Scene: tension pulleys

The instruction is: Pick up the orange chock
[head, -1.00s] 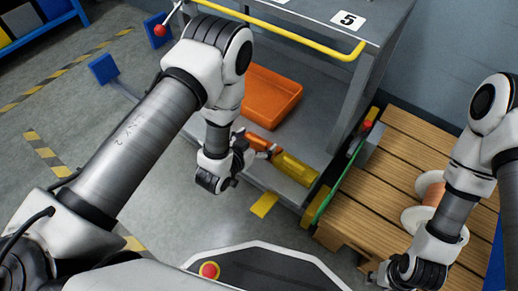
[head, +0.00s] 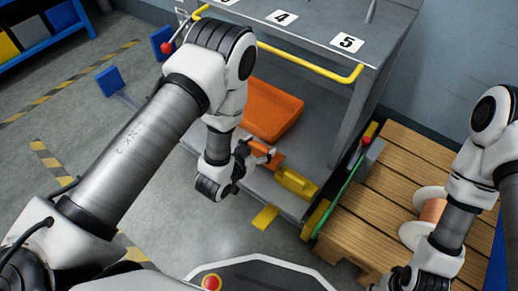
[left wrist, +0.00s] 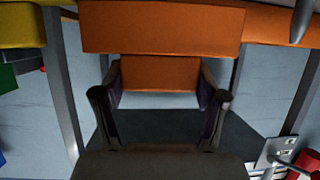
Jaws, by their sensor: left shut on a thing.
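The orange chock (head: 268,157) is at the lower shelf of the grey cart, between the orange tray and a yellow block. My left gripper (head: 252,155) is shut on it from the left. In the left wrist view the chock (left wrist: 160,74) sits between the two dark fingers, with a wide orange face above. Whether its underside touches the shelf is hard to tell. My right gripper is at the bottom right of the head view (head: 398,279), partly cut off, and its fingers are not clear.
The orange tray (head: 270,110) lies behind the chock; the yellow block (head: 297,184) is in front and to the right. The grey cart (head: 335,100) has a yellow handrail (head: 310,67). A wooden pallet (head: 390,170) with a copper spool (head: 433,210) stands at right.

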